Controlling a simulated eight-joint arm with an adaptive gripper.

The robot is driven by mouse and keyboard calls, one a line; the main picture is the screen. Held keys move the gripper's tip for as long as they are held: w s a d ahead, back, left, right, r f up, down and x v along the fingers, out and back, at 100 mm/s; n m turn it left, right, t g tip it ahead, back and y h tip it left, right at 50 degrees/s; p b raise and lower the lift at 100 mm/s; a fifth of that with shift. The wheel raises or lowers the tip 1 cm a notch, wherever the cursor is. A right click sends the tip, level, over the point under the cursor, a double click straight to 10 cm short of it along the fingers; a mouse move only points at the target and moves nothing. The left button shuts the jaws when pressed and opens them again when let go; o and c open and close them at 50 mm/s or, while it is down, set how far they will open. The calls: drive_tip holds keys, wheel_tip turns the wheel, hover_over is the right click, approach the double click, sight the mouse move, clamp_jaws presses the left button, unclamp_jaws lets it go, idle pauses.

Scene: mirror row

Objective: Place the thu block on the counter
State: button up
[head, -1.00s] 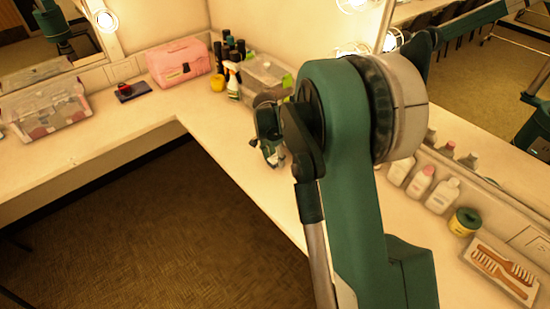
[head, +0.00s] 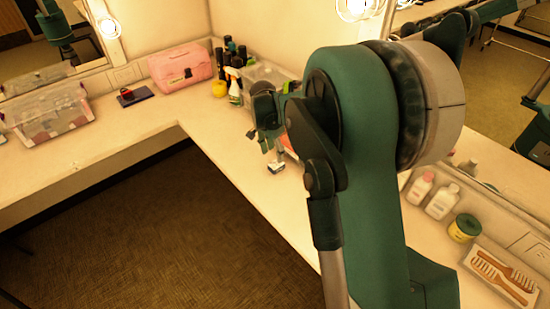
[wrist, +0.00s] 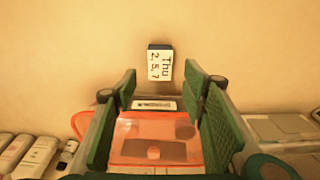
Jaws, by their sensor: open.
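The thu block (head: 277,168) is a small white block with a dark side. It rests on the counter (head: 225,152) near its inner edge in the head view. In the wrist view its white face reads "Thu 2,5,7" (wrist: 160,64), and it sits beyond my fingertips, touching neither. My gripper (head: 270,144) is open and empty, just above the block and a little to its left in the head view. Both green fingers stand apart in the wrist view (wrist: 161,86).
An orange see-through case (wrist: 155,135) lies close by the gripper. A clear bin (head: 264,76), spray bottle (head: 234,90) and pink case (head: 180,67) stand at the back corner.

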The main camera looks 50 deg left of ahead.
drive_tip(key=shift+s+r, duration=0.2)
drive_tip(key=shift+r, duration=0.95)
drive_tip(key=shift+s+r, duration=0.15)
drive_tip(key=shift+r, duration=1)
drive_tip(key=shift+d, duration=0.1)
